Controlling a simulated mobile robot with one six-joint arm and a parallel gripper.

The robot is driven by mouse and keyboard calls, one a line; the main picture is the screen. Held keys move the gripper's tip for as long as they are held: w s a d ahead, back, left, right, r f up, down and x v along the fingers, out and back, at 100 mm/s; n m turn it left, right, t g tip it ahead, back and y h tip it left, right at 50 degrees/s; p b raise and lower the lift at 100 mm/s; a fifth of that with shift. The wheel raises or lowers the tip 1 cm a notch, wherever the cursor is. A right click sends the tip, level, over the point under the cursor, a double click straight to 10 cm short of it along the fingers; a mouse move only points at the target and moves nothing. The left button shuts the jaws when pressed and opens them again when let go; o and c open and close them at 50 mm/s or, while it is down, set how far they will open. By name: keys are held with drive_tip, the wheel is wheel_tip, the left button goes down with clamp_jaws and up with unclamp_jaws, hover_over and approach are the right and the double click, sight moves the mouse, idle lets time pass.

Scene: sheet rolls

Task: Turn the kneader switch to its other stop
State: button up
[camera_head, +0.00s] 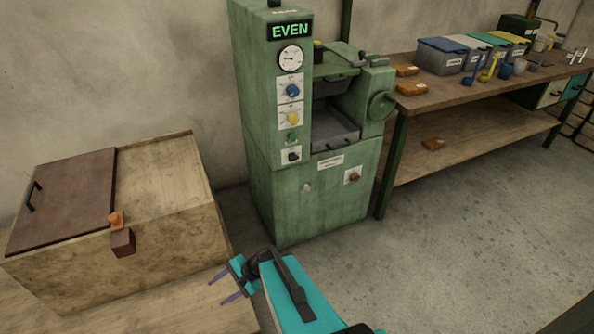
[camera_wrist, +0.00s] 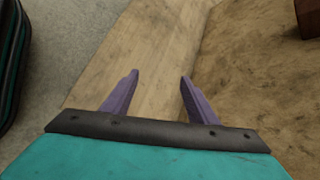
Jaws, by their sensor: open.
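The green machine (camera_head: 262,180) stands at the centre in the head view, with a lit "EVEN" display. A black switch (camera_head: 293,156) sits on a white plate low on its front column. A brown knob (camera_head: 354,177) sits on another plate on the lower right front. The labels are too small to read, so I cannot tell which of these is the kneader switch. My gripper (camera_head: 220,288) is open and empty, low in front of the machine and left of it, apart from both controls. The wrist view shows its two purple fingers (camera_wrist: 159,78) spread above a wooden surface.
A wooden box (camera_head: 165,185) with a brown lid (camera_head: 65,200) stands at the left on a wooden surface (camera_head: 195,310). A workbench (camera_head: 450,92) with several tubs and tools stands at the right. The floor (camera_head: 440,240) before the machine is clear.

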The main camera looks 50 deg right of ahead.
drive_tip(key=w+d+r+m+t+h+b, duration=0.15)
drive_tip(key=w+d+r+m+t, duration=0.35)
drive_tip(key=d, duration=0.6)
drive_tip(key=w+d+r+m+t+h, duration=0.1)
drive_tip(key=d+r+m+t+h, duration=0.2)
drive_tip(key=d+r+m, duration=0.55)
drive_tip(key=s+d+r+m+t+h, duration=0.1)
drive_tip(key=s+d+r+m+h, duration=0.1)
drive_tip(key=d, duration=0.6)
drive_tip(key=s+d+r+m+h+b, duration=0.1)
drive_tip(key=s+d+r+m+h, duration=0.2)
drive_tip(key=d, duration=0.5)
drive_tip(key=s+d+r+m+t+h, duration=0.1)
drive_tip(key=d+m+h, duration=0.3)
drive_tip(key=d, duration=0.4)
drive_tip(key=shift+s+d+r+m+t+h, duration=0.2)
drive_tip(key=shift+s+r+m+t+h, duration=0.2)
drive_tip(key=shift+s+r, duration=0.4)
drive_tip(key=shift+w+f+b, duration=0.1)
drive_tip(key=shift+w+b, duration=0.2)
drive_tip(key=shift+b, duration=0.45)
drive_tip(key=b, duration=1)
approach(295, 160)
drive_tip(key=shift+x, duration=4.15)
